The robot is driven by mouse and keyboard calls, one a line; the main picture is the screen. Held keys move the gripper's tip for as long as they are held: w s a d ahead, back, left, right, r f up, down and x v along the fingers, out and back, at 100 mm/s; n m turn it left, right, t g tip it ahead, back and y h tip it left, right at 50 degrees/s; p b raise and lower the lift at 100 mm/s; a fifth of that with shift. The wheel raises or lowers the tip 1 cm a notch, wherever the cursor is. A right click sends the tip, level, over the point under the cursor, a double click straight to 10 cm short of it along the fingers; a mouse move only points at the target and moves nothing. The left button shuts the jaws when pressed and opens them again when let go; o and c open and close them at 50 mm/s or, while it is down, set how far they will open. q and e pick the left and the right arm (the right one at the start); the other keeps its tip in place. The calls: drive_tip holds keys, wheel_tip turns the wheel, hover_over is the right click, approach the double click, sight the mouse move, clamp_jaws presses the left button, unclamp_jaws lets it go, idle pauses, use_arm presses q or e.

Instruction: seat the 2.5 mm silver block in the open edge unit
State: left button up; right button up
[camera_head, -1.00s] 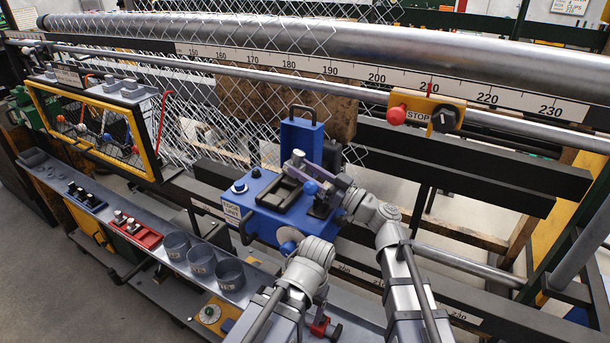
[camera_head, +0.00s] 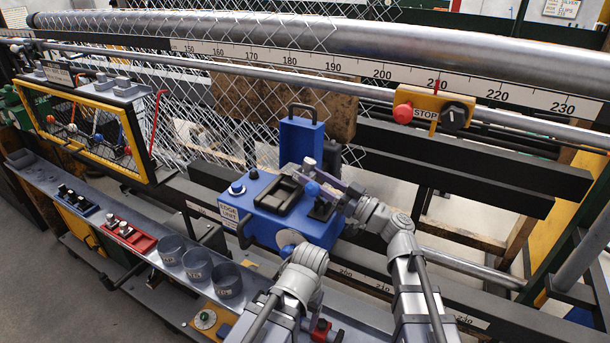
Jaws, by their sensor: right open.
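The blue edge unit (camera_head: 265,222) stands on the rail with its blue lid (camera_head: 301,138) raised. A black-framed recess (camera_head: 278,195) is on its top; I cannot make out whether anything sits inside. My right gripper (camera_head: 322,180) is open above the unit's right part, right of the recess. A small silver piece (camera_head: 309,163) shows at its tip; I cannot tell whether it is the block or part of the gripper. My left arm comes up in front of the unit; its fingers cannot be made out. Silver-topped pieces (camera_head: 124,229) stand in the red tray (camera_head: 137,243).
Three grey cups (camera_head: 198,263) stand on the bench shelf, left of my left arm. A blue tray (camera_head: 84,206) with dark pieces lies further left. A blue ball knob (camera_head: 312,188) sits close to the right gripper. The STOP panel (camera_head: 436,110) and scale rail are behind.

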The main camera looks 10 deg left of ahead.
drive_tip(key=shift+n+g, duration=0.3)
drive_tip(key=shift+g, duration=0.1)
drive_tip(key=s+d, duration=0.1)
drive_tip(key=s+d+f, duration=0.1)
drive_tip(key=s, duration=0.1)
drive_tip(key=shift+s+d+f, duration=0.3)
drive_tip(key=shift+d+f, duration=0.05)
drive_tip(key=shift+d, duration=0.05)
drive_tip(key=shift+s+d+r+t, duration=0.35)
drive_tip(key=shift+d+r, duration=0.25)
drive_tip(key=shift+d, duration=0.15)
drive_tip(key=shift+w+d, duration=0.1)
drive_tip(key=shift+w, duration=0.1)
